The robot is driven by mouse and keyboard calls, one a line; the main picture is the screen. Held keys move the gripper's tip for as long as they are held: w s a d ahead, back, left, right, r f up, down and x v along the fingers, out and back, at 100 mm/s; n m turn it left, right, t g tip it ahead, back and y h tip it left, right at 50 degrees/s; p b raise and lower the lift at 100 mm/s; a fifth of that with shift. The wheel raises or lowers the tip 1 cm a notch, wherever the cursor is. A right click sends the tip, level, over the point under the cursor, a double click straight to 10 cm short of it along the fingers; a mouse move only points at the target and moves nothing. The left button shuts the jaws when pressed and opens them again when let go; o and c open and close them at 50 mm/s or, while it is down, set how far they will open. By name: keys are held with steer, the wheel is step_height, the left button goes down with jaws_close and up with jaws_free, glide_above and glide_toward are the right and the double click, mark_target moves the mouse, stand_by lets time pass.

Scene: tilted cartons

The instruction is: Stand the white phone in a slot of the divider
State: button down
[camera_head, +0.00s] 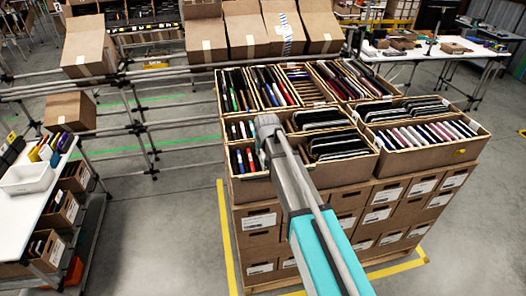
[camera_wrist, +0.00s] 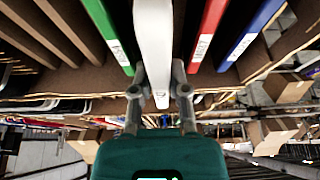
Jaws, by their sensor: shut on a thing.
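The white phone (camera_wrist: 153,45) stands on edge between the two fingers of my gripper (camera_wrist: 160,95) in the wrist view. The gripper is shut on it. A green phone (camera_wrist: 108,35) is to its left, and a red phone (camera_wrist: 208,35) and a blue phone (camera_wrist: 250,35) are to its right. Brown divider walls (camera_wrist: 70,28) with empty slots between them show at the left. In the head view my arm reaches over the left cartons of the stack, and its end hides part of them. I cannot tell how deep the white phone sits in its slot.
Cartons of phones and tablets (camera_head: 420,135) fill the rest of the stack top, close to my arm's right. A white table with a white bin (camera_head: 27,178) is at the left. Tilted cartons (camera_head: 245,30) stand on a rack behind. The floor at the left front is clear.

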steer(key=shift+f+b, duration=1.95)
steer(key=shift+f, duration=0.15)
steer(key=c, duration=0.5)
jaws_free()
steer(key=shift+c, duration=0.2)
step_height(320, 180, up, 7)
steer(key=p, duration=0.7)
steer(key=shift+s+f, duration=0.1)
steer(key=shift+s, duration=0.05)
